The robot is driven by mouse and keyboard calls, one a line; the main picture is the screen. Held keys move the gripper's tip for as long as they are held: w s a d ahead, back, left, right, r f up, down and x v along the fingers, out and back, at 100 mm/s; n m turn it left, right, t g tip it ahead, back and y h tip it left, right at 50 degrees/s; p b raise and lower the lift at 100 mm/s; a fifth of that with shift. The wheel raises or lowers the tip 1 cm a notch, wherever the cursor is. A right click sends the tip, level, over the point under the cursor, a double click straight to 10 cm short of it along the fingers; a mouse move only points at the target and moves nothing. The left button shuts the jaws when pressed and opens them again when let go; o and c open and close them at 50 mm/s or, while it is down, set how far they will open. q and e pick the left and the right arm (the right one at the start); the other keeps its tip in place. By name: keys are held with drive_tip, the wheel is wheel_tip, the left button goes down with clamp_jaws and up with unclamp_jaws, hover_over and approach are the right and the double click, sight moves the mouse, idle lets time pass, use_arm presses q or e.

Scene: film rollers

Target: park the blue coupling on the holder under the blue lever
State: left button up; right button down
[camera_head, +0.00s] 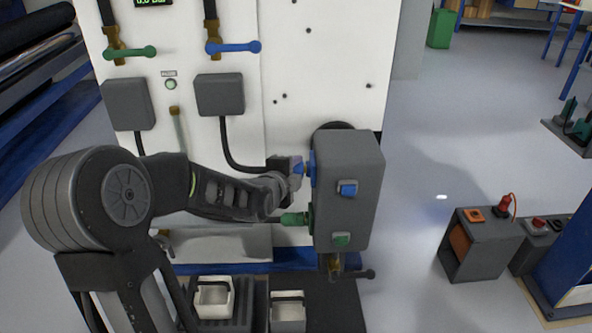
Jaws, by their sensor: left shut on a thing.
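The blue coupling (297,165) is at the left side of the grey valve box (352,200). My left gripper (287,180) is shut on it. A blue port (311,162) on the box is just right of the coupling; I cannot tell whether they still touch. A black hose runs from the coupling area up to a dark grey housing (220,95) on the white panel. This housing is below the blue lever (234,47). I cannot make out a separate holder there. My right gripper is out of view.
A green coupling (295,218) sits at the box's lower left port. A green lever (130,52) and a second dark housing (128,103) are to the left on the panel. White bins (214,300) stand below.

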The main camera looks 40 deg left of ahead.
use_arm(q)
drive_tip(key=shift+d, duration=0.15)
clamp_jaws()
drive_tip(key=shift+w, duration=0.1)
drive_tip(key=shift+a+f, duration=0.1)
drive_tip(key=shift+a, duration=0.1)
